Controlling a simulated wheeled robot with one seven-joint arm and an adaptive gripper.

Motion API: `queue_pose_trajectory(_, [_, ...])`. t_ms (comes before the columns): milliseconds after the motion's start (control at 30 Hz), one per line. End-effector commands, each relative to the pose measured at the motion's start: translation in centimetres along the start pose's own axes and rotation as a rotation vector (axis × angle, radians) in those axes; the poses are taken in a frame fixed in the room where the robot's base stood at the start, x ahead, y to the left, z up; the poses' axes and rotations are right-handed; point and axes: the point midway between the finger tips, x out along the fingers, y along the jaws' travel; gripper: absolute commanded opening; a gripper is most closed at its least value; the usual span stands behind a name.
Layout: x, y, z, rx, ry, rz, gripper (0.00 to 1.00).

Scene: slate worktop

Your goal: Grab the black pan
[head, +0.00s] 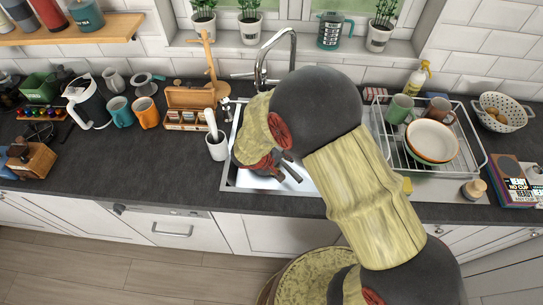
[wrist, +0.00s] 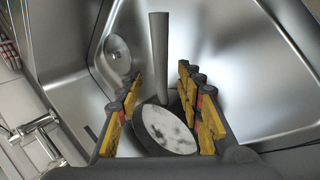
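The pan (wrist: 168,130) is in the steel sink (wrist: 245,60) in the wrist view. It has a dark rim, a pale mottled round face and a long grey handle (wrist: 158,55) pointing to the top of the picture. My gripper (wrist: 160,100) is open, with one yellow-and-black finger on each side of the pan. I cannot tell whether the fingers touch it. In the head view my gripper (head: 287,172) reaches down into the sink (head: 235,182), and my arm hides much of the basin. I cannot make out the pan there.
A dish rack (head: 470,165) with plates and mugs stands right of the sink. A white utensil pot (head: 217,149) stands close to its left edge. The faucet (head: 262,65) rises behind it. The worktop (head: 120,165) front left of the sink is mostly clear.

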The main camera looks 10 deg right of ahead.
Motion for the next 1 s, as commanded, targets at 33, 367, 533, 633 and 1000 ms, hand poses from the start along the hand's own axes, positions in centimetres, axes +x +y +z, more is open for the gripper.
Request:
queue_pose_trajectory(33, [0.8,-0.1,-0.1,0.000,-0.003,0.000,0.37])
queue_pose_trajectory(367, [4.4,-0.2,-0.6,0.000,-0.002,0.000,0.37])
queue_pose_trajectory(533, [4.3,-0.1,-0.6,0.000,-0.001,0.000,0.37])
queue_pose_trajectory(633, [4.3,-0.1,-0.6,0.000,-0.002,0.000,0.31])
queue_pose_trajectory(1000, [4.3,-0.1,-0.6,0.000,-0.002,0.000,0.10])
